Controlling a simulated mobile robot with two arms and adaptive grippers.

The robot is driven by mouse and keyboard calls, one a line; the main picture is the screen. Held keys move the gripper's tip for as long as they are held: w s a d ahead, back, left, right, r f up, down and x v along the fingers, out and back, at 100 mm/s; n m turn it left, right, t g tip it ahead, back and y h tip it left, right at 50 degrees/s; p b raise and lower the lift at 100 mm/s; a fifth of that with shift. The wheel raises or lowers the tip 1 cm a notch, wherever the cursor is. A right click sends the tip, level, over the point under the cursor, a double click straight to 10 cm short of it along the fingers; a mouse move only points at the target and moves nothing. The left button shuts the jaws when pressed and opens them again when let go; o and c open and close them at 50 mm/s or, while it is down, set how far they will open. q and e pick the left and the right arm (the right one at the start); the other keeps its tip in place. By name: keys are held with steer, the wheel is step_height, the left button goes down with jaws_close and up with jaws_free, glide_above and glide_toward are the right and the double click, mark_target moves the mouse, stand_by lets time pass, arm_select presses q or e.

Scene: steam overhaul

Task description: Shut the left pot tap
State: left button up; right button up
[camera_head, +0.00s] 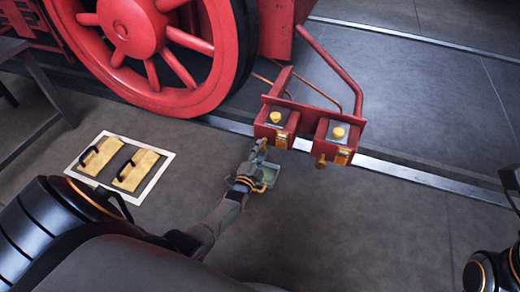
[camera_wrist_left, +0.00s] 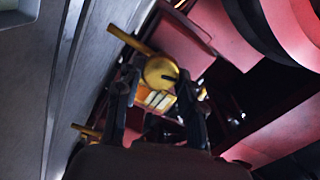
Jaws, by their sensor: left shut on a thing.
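The left pot (camera_head: 276,123) is a red box with a yellow knob on top, fixed to a red bracket. My left gripper (camera_head: 262,148) reaches its lower front from below, and the tap there is mostly hidden in the head view. In the left wrist view the brass tap (camera_wrist_left: 160,72) lies between the fingertips of my left gripper (camera_wrist_left: 160,85), which is shut on it. Its brass lever (camera_wrist_left: 129,41) points to the upper left. A dark part at the right edge of the head view looks like my right gripper (camera_head: 511,180), cut off by the frame.
The right pot (camera_head: 337,134) stands beside the left one, with its own brass tap (camera_head: 320,161). A large red wheel (camera_head: 132,30) is behind. Two yellow blocks with black handles lie on a white-edged mat (camera_head: 151,187).

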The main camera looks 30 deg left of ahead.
arm_select(q)
steer(key=shift+d+f+m, duration=0.1)
steer(key=shift+f+m, duration=0.05)
steer(key=shift+m, duration=1.45)
steer(key=o, duration=1.1)
steer(key=shift+o, duration=0.2)
steer(key=shift+s, duration=0.1)
steer(key=v, duration=1.1)
steer(key=shift+s, duration=0.4)
